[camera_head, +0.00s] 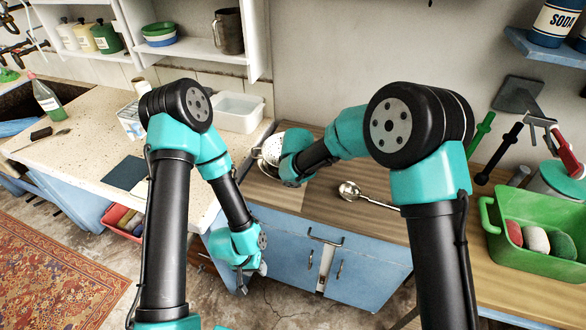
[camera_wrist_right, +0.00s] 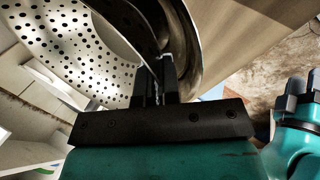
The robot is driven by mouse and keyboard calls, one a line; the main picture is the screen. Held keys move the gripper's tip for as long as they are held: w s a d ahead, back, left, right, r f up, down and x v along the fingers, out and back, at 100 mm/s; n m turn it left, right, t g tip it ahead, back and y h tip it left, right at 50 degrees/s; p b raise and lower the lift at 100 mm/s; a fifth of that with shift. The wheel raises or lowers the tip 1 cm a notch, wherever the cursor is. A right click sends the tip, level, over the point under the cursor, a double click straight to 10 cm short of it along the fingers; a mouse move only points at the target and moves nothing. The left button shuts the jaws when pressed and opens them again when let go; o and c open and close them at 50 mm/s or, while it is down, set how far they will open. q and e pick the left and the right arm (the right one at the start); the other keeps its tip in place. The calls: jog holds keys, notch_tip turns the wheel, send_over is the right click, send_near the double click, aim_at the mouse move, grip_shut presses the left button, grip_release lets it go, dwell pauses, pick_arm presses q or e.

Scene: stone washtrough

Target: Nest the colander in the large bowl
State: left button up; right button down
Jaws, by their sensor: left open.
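The perforated colander (camera_head: 292,140) shows in the head view at the left end of the wooden counter, partly behind my right arm. In the right wrist view the colander (camera_wrist_right: 70,45) fills the upper left. A smooth metal curve beside it, apparently the large bowl (camera_wrist_right: 188,45), shows right of the fingers; in the head view the bowl (camera_head: 260,157) is mostly hidden. My right gripper (camera_wrist_right: 156,72) has its fingers close together at the colander's rim and seems shut on it. My left gripper (camera_head: 242,282) is open and empty, hanging low before the blue cabinets.
A ladle (camera_head: 368,196) lies on the wooden counter (camera_head: 345,222), right of my right gripper. A white tub (camera_head: 238,112) stands on the stone counter at the left. A green crate (camera_head: 540,262) with several rounded items is at the far right.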

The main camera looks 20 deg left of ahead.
jog(key=shift+f, duration=1)
dwell(0.7)
jog(key=c, duration=1.3)
grip_release()
jog(key=shift+o, duration=0.6)
jog(key=o, duration=0.4)
jog(key=shift+f, duration=0.1)
jog(key=shift+r, duration=3.6)
